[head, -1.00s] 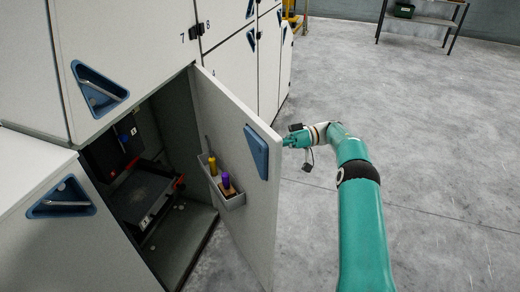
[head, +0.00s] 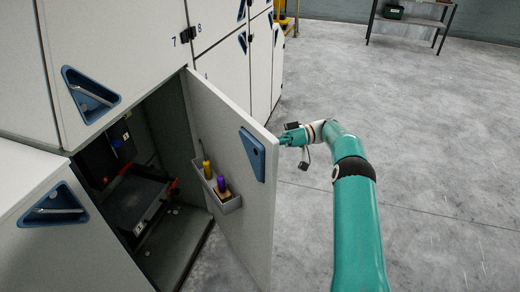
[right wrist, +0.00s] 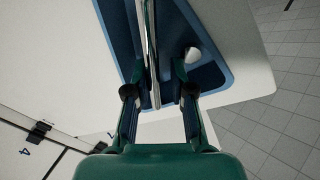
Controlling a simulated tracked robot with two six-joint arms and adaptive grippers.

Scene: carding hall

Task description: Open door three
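A pale cabinet door (head: 232,130) stands wide open in the head view, swung out toward the right. Its number is not readable here. A blue triangular plate (head: 252,155) and a small bin (head: 226,200) with yellow- and purple-handled tools are on its inner face. My right gripper (head: 285,140) is at the door's free edge, on its outer side. In the right wrist view, my right gripper (right wrist: 160,72) has its fingers apart, on either side of the metal handle bar (right wrist: 150,40) in the door's blue recess (right wrist: 205,80). My left gripper is not in view.
The open compartment (head: 165,215) holds a dark device with red parts. Closed doors with blue triangular handles (head: 90,95) surround it, one marked 4 in the wrist view (right wrist: 25,151). A shelf rack (head: 412,20) stands far back. The grey floor to the right is clear.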

